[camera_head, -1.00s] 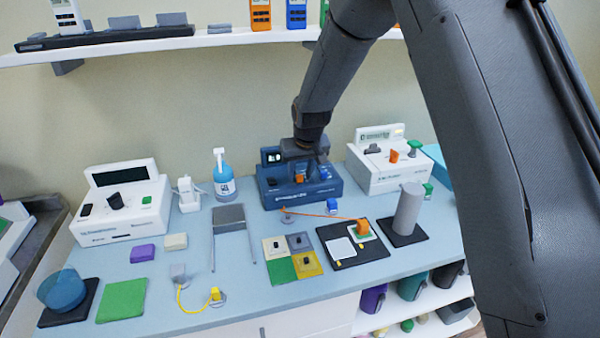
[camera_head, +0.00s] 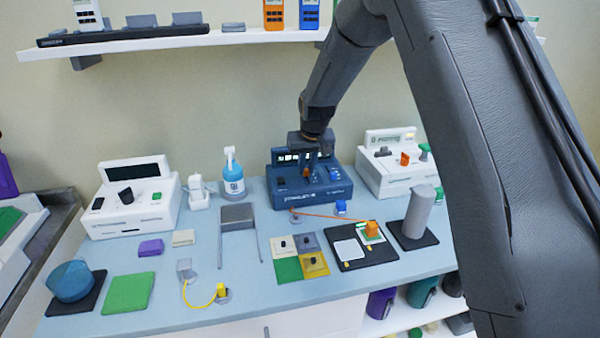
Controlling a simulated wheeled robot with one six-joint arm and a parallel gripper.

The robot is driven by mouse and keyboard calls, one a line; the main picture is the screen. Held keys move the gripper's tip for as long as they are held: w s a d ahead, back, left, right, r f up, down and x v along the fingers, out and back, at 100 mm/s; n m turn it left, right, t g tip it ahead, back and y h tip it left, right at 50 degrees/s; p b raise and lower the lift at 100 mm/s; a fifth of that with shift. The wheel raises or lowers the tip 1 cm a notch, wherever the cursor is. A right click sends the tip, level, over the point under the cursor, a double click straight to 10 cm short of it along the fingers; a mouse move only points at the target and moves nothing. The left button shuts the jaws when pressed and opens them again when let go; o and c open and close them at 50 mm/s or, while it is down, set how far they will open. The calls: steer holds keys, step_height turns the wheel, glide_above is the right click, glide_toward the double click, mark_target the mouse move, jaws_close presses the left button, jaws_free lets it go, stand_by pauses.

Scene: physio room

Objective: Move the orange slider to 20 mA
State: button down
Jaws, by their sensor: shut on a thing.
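The dark blue stimulator unit (camera_head: 338,195) stands at the back of the light blue table, its controls on the sloped top. The orange slider (camera_head: 306,173) on it shows as a small patch, largely covered by my fingers. My gripper (camera_head: 309,170) points down from above the unit and is shut on the orange slider. The scale marks and the display reading are too small or hidden, so I cannot tell the slider's setting.
A white unit (camera_head: 378,185) with an orange control stands close at the right. A spray bottle (camera_head: 232,175) and a white charger stand at the left. An orange lead (camera_head: 335,216) lies in front. The shelf (camera_head: 170,40) hangs above.

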steer(key=c, duration=1.7)
jaws_free()
steer(key=shift+b+v, duration=1.1)
steer(key=shift+v, duration=2.8)
steer(key=s+d+f+g, duration=0.1)
steer(key=s+d, duration=0.3)
steer(key=s, duration=0.7)
steer(key=s+d+f+m+g, duration=0.1)
steer(key=s+d+f, duration=0.2)
steer(key=s, duration=0.9)
steer(key=s+d+f+m+g, duration=0.1)
steer(key=s+d+f, duration=0.1)
steer(key=s+d, duration=0.5)
steer(key=shift+s+d+f+h, duration=0.1)
steer(key=shift+s+h, duration=0.05)
steer(key=shift+s, duration=0.65)
steer(key=shift+s+d+f+h, duration=0.1)
steer(key=shift+s, duration=0.7)
steer(key=shift+s+d+f+h, duration=0.1)
steer(key=shift+s+f+h, duration=0.05)
steer(key=shift+s, duration=0.65)
